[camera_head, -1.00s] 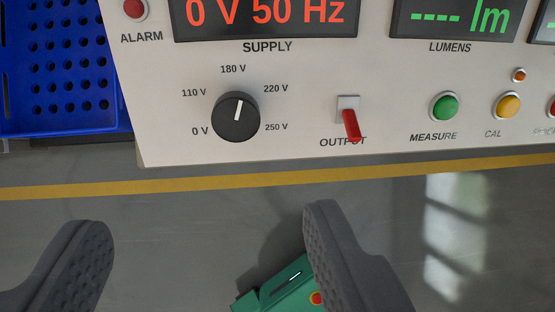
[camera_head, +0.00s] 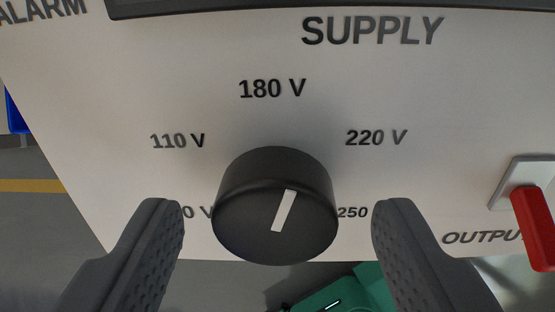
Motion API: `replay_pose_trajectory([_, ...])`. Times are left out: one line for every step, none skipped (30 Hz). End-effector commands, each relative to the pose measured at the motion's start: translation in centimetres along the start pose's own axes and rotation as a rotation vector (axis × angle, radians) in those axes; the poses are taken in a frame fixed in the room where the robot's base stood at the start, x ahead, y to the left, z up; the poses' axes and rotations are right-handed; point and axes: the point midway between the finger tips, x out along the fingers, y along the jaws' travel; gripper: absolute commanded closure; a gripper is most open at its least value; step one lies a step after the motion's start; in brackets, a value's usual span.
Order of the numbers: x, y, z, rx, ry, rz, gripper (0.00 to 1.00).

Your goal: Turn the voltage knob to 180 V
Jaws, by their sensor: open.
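The black voltage knob (camera_head: 250,215) stands out from the white panel, with a white pointer line on its face. The line tilts slightly right of vertical, its upper end toward the upper right, between the 180 V mark (camera_head: 272,89) and the 220 V mark (camera_head: 376,137). The 110 V mark is at upper left; the 0 V and 250 V marks are partly hidden by my fingers. My gripper (camera_head: 277,215) is open, with one dark ridged finger on each side of the knob. Gaps show between the fingers and the knob.
A red OUTPUT switch lever (camera_head: 534,228) sits on the panel at the right, near my right finger. The lower edge of a dark display frame (camera_head: 330,8) runs along the top. A green object (camera_head: 345,290) lies below the panel. A blue crate edge (camera_head: 17,112) shows at far left.

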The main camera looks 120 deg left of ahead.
Motion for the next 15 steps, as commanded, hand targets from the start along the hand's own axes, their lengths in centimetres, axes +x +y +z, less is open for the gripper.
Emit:
replay_pose_trajectory([0.51,0.02,-0.01,0.0,0.001,0.0,0.41])
replay_pose_trajectory([0.7,-0.01,-0.03,0.0,0.001,0.0,0.41])
replay_pose_trajectory([0.9,-0.04,-0.04,-0.001,0.001,-0.001,0.41])
replay_pose_trajectory([1.02,-0.07,-0.04,-0.001,0.002,-0.001,0.41])
replay_pose_trajectory([1.12,-0.09,-0.03,-0.001,0.002,-0.001,0.41])
replay_pose_trajectory([1.22,-0.1,-0.03,-0.002,0.002,-0.001,0.41])
replay_pose_trajectory([1.25,-0.11,-0.03,-0.002,0.002,-0.001,0.41])
replay_pose_trajectory([1.28,-0.12,-0.02,-0.002,0.002,-0.001,0.41])
replay_pose_trajectory([1.3,-0.12,-0.03,-0.002,0.002,-0.001,0.41])
replay_pose_trajectory([1.29,-0.13,-0.02,-0.002,0.001,-0.001,0.41])
replay_pose_trajectory([1.29,-0.12,-0.02,-0.002,0.001,-0.001,0.41])
replay_pose_trajectory([1.28,-0.13,-0.01,-0.002,0.001,-0.001,0.41])
replay_pose_trajectory([1.29,-0.13,-0.01,-0.002,0.001,-0.001,0.41])
replay_pose_trajectory([1.29,-0.13,0.0,-0.002,0.001,-0.001,0.41])
replay_pose_trajectory([1.29,-0.13,0.01,-0.002,0.001,-0.001,0.46])
